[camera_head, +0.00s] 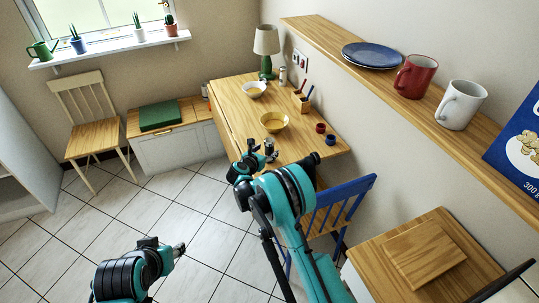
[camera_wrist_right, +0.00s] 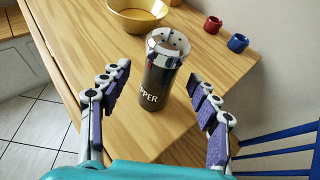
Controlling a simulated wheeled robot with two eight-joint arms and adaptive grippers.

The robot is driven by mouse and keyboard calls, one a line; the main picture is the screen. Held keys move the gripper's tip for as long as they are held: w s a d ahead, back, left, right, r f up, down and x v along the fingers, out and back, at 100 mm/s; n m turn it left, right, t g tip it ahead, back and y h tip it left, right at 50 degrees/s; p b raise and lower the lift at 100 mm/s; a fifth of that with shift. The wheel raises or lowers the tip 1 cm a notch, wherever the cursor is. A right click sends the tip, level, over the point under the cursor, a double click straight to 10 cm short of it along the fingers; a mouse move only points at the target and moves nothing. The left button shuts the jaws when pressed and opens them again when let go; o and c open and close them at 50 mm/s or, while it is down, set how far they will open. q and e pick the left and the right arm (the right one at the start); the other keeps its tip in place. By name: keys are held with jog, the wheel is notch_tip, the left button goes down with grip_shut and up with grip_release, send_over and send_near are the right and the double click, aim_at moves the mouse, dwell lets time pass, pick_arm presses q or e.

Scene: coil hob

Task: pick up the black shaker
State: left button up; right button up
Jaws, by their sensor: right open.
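The black shaker (camera_wrist_right: 162,85) stands upright on the wooden table (camera_wrist_right: 215,75) near its edge, dark with a clear, silvery top and white lettering that partly reads "PPER". In the right wrist view my right gripper (camera_wrist_right: 160,88) is open, with one purple-padded finger on each side of the shaker and gaps showing on both sides. In the head view my right gripper (camera_head: 262,156) is over the table's near end, where the shaker is hard to tell from the fingers. My left gripper (camera_head: 177,250) is low over the floor, and its jaws are too small to read.
A yellow bowl (camera_head: 273,122) stands behind the shaker, with a red cup (camera_head: 320,128) and a blue cup (camera_head: 330,139) to the right. A pale bowl (camera_head: 254,89) and a lamp (camera_head: 266,45) are farther back. A blue chair (camera_head: 340,210) stands at the table's near side.

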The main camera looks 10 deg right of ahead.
aim_at(267, 150)
jog(key=b+x, duration=0.1)
jog(key=x, duration=0.2)
jog(key=shift+w+d+f, duration=0.2)
jog(key=shift+f, duration=0.05)
jog(key=shift+r, duration=0.15)
jog(key=c, duration=1.3)
jog(key=shift+c, duration=0.4)
jog(key=shift+r, duration=0.1)
